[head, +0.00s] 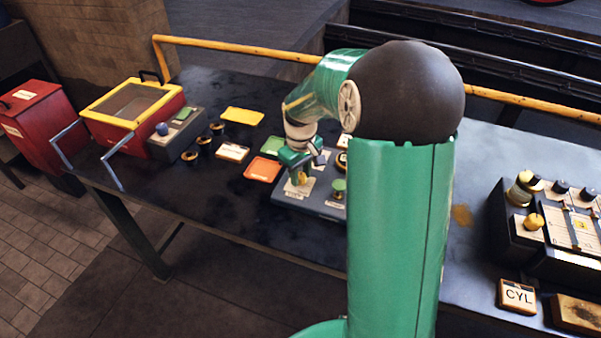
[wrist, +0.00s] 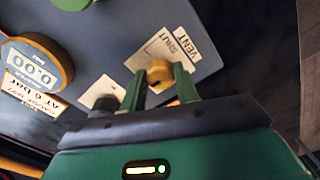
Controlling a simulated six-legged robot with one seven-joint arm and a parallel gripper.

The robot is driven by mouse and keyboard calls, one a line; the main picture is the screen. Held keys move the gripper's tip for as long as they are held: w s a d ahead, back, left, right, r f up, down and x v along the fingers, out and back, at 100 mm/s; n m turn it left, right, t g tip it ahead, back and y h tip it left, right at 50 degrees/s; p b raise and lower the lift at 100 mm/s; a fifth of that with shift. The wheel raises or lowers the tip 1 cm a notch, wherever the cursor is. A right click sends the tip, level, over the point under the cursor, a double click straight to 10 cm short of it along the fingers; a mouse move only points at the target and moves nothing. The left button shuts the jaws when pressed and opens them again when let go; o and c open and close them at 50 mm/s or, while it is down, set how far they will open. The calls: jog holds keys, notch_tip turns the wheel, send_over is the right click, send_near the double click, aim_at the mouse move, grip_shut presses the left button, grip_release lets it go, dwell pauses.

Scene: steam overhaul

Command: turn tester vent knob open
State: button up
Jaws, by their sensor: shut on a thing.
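The tester (head: 322,206) is a dark blue-grey box on the bench, partly hidden by my arm. Its vent knob (wrist: 159,72) is small and yellow, by a plate (wrist: 170,48) marked "SHUT" and "VENT" in the wrist view. In the head view the knob (head: 301,179) shows at the tester's near left part. My gripper (wrist: 158,86) is shut on the vent knob, with one green finger on each side of it. In the head view my gripper (head: 298,172) reaches down onto the panel. The knob's exact turn is hard to read.
A gauge (wrist: 38,62) and a dark knob (wrist: 105,95) are near the fingers. A green knob (head: 338,186) stands right of my gripper. Orange (head: 262,168) and green (head: 272,145) trays lie left. A control box (head: 520,235) stands at the right.

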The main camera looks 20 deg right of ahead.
jog(key=shift+r, duration=0.1)
jog(key=o, duration=1)
jog(key=shift+c, duration=0.2)
